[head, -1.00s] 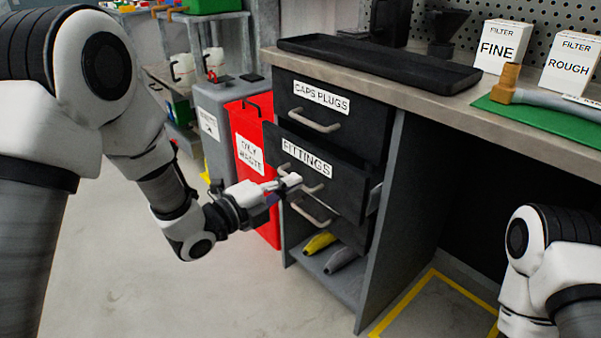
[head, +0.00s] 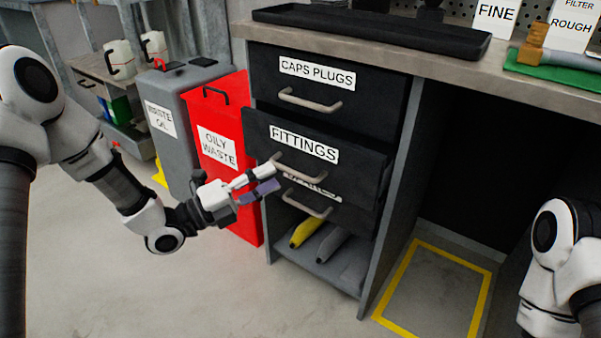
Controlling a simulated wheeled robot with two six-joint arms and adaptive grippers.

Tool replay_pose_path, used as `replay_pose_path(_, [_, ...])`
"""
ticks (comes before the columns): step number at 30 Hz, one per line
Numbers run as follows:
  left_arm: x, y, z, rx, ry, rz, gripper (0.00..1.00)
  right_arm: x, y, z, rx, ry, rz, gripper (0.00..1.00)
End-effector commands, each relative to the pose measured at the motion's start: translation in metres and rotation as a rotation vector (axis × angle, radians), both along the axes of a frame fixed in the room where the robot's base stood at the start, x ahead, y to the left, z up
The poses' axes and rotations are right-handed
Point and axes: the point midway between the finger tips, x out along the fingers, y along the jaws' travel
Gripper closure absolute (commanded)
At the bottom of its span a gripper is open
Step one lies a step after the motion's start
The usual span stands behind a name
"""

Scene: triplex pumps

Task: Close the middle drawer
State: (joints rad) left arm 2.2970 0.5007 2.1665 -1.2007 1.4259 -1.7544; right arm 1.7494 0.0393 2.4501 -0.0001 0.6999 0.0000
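The middle drawer (head: 350,172), dark with a white FITTINGS label, stands out somewhat from the cabinet front. Its front overhangs the lower drawer (head: 348,218) and partly covers that drawer's label. The middle drawer's pale bar handle (head: 300,171) is below its label. My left gripper (head: 275,178) is at the left end of this handle, with its two fingers apart and nothing seen between them. I cannot tell whether a fingertip touches the drawer or handle. My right arm shows at the right edge; its gripper is out of view.
The CAPS PLUGS drawer (head: 325,94) above looks shut. A red OILY WASTE bin (head: 232,180) and a grey WASTE OIL bin (head: 175,135) stand left of the cabinet. A yellow item (head: 307,230) and a grey item (head: 332,244) lie on the bottom shelf. The floor in front is clear.

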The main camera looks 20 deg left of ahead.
Motion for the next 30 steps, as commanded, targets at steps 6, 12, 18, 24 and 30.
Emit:
replay_pose_path(6, [0.001, 0.018, -0.032, -0.035, 0.033, 0.043, 0.63, 0.000, 0.000, -0.017, 0.000, -0.001, -0.001, 0.52])
replay_pose_path(12, [0.020, -0.002, -0.029, -0.029, 0.031, 0.038, 0.63, 0.001, 0.000, -0.030, 0.000, -0.003, -0.003, 0.52])
replay_pose_path(18, [0.048, -0.026, -0.021, -0.030, 0.032, 0.040, 0.63, 0.002, -0.001, -0.043, -0.001, -0.004, -0.006, 0.52])
replay_pose_path(24, [0.057, -0.034, -0.016, -0.035, 0.034, 0.043, 0.63, 0.002, -0.001, -0.044, -0.001, -0.005, -0.007, 0.52])
replay_pose_path(30, [0.056, -0.033, -0.016, -0.035, 0.034, 0.044, 0.80, 0.002, -0.001, -0.044, -0.001, -0.005, -0.007, 0.52])
